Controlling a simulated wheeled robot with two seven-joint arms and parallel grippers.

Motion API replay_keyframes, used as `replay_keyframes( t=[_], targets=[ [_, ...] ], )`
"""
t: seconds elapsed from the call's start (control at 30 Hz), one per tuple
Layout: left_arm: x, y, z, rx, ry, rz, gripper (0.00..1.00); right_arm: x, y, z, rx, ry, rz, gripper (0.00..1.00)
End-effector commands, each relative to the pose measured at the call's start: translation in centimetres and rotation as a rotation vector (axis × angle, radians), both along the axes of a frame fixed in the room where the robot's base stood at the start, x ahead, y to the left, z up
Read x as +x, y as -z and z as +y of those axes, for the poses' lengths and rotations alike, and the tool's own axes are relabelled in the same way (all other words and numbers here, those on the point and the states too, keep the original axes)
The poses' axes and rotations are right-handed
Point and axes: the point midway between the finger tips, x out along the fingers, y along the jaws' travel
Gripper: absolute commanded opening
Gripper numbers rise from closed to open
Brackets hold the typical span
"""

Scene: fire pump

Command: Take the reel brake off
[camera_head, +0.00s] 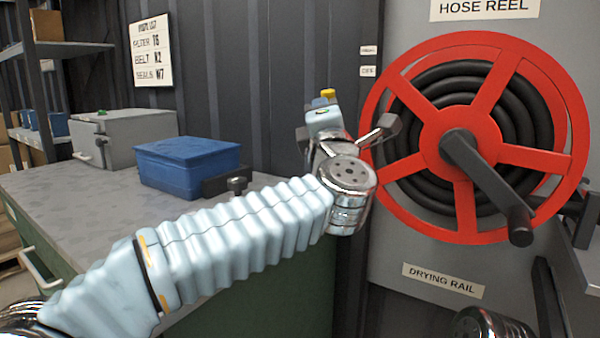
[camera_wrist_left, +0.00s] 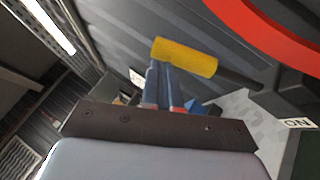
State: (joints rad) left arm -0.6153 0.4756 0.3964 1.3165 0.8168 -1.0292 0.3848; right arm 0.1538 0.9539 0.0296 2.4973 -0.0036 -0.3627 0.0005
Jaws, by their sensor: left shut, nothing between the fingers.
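The red hose reel (camera_head: 484,203) with coiled black hose and a dark crank stands on the grey panel at the right. The brake lever has a yellow grip (camera_wrist_left: 185,57) on a dark rod (camera_wrist_left: 240,79), seen across the upper middle of the left wrist view. A small yellow piece (camera_head: 328,93) shows just above my left gripper (camera_head: 324,108) in the head view. My left gripper's fingers (camera_wrist_left: 160,72) are shut and empty, their tips close to the yellow grip; I cannot tell whether they touch it. The lever's rod is hidden in the head view.
An OFF label (camera_head: 367,71) is left of the reel, and an ON label (camera_wrist_left: 297,124) shows in the wrist view. A blue box (camera_head: 188,165) and a grey case (camera_head: 125,137) stand on the bench (camera_head: 45,190) at the left. The crank (camera_head: 490,190) sticks out from the reel.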

Motion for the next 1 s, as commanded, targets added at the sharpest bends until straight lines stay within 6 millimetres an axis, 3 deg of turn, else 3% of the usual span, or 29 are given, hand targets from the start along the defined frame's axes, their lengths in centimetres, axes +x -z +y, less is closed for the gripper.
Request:
replay_keyframes(
  t=[0.73, 0.87, 1.0],
  targets=[
    [-0.2, -0.8, 0.0, 0.0, 0.004, -0.008, 0.0, 0.0, -0.2, 0.0, 0.0, 0.0, 0.001, 0.43],
    [-1.4, -0.2, 0.0, -0.002, 0.005, -0.011, 0.0, 0.0, 0.5, 0.0, 0.0, 0.0, 0.001, 0.43],
    [-4.0, 1.1, 0.0, -0.001, 0.007, -0.008, 0.0, 0.0, 1.7, 0.0, -0.001, 0.002, 0.001, 0.43]
  ],
)
